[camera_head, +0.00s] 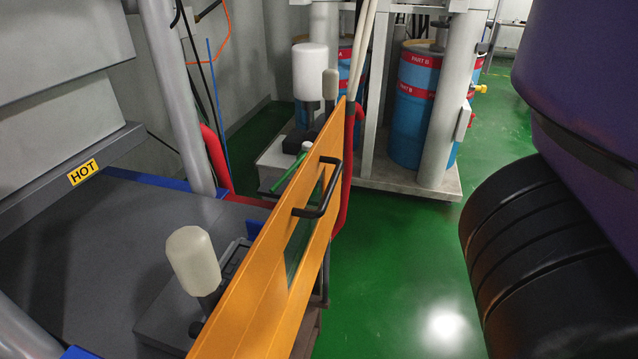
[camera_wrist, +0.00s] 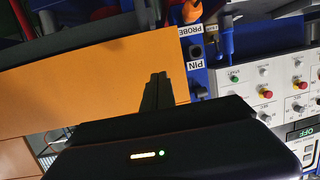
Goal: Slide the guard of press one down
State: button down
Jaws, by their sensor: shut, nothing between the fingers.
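The guard is an orange panel (camera_head: 262,290) with a window and a black handle (camera_head: 322,190) on its outer face. In the head view it stands upright along the open side of the press (camera_head: 110,250), whose grey bed carries a HOT label. In the wrist view an orange panel (camera_wrist: 80,85), which looks like the guard, fills the left and middle. My gripper (camera_wrist: 160,80) is shut and empty, its fingertips in front of this panel near its right edge. Whether they touch it I cannot tell. The handle does not show in the wrist view, and my gripper does not show in the head view.
A control panel (camera_wrist: 270,85) with several buttons and knobs is right of my gripper. Labels PROBE and PIN sit beside the orange panel. Blue drums (camera_head: 415,110) stand on a pallet (camera_head: 400,180) at the back. The green floor (camera_head: 400,270) right of the guard is clear.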

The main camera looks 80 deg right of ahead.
aim_at(257, 316)
jog(key=k+l+z, duration=0.1)
jog(key=z, duration=0.25)
jog(key=k+l+z, duration=0.1)
jog(key=z, duration=0.25)
jog(key=k+u, duration=0.2)
jog(key=u, duration=0.3)
jog(key=k+u, duration=0.2)
jog(key=u, duration=0.25)
